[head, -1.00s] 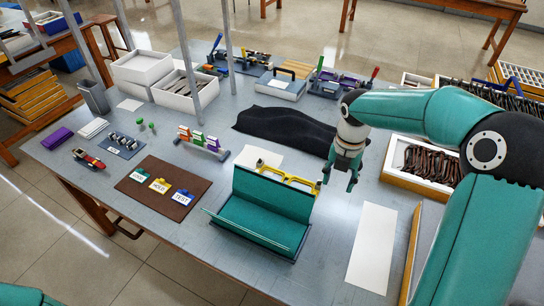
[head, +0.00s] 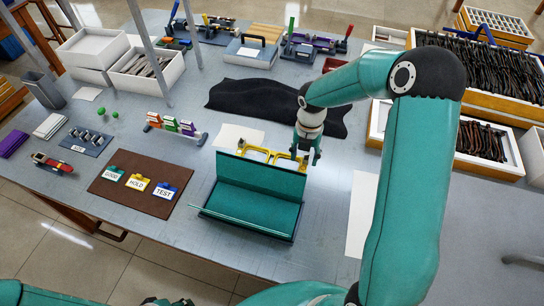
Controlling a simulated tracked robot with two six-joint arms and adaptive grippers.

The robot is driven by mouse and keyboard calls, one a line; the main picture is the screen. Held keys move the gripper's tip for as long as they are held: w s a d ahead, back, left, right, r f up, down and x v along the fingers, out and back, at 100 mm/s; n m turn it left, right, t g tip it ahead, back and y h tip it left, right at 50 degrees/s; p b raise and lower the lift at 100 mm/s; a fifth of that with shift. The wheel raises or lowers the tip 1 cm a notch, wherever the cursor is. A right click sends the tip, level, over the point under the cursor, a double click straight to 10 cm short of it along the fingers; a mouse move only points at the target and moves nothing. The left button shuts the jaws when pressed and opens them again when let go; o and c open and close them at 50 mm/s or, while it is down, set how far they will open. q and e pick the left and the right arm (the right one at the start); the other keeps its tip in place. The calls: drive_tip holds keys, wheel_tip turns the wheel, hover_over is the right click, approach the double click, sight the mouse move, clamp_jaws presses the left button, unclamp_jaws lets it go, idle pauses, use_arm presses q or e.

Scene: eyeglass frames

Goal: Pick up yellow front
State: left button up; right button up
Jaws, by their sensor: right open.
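The yellow front (head: 257,154) is an eyeglass front with two lens openings. It stands along the back upper edge of a teal folded stand (head: 245,205), its lower part hidden behind the stand's back panel. My right gripper (head: 307,157) points down at the yellow front's right end, with its fingers open. The gripper partly covers that end; whether it touches cannot be told. My left gripper does not show.
A black cloth (head: 265,105) lies behind the stand. A brown mat (head: 120,196) with GOOD, HOLD and TEST tags lies to the left. White paper (head: 360,210) lies right of the stand. Trays of dark frames (head: 480,140) stand at the right.

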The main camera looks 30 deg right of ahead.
sight(302, 169)
drive_tip(key=shift+w+d+f+p, duration=0.1)
drive_tip(key=shift+f+p, duration=0.15)
drive_tip(key=shift+f, duration=1.3)
drive_tip(key=shift+w+d+f+p, duration=0.1)
drive_tip(key=shift+f+p, duration=0.15)
drive_tip(key=shift+f, duration=1.3)
clamp_jaws()
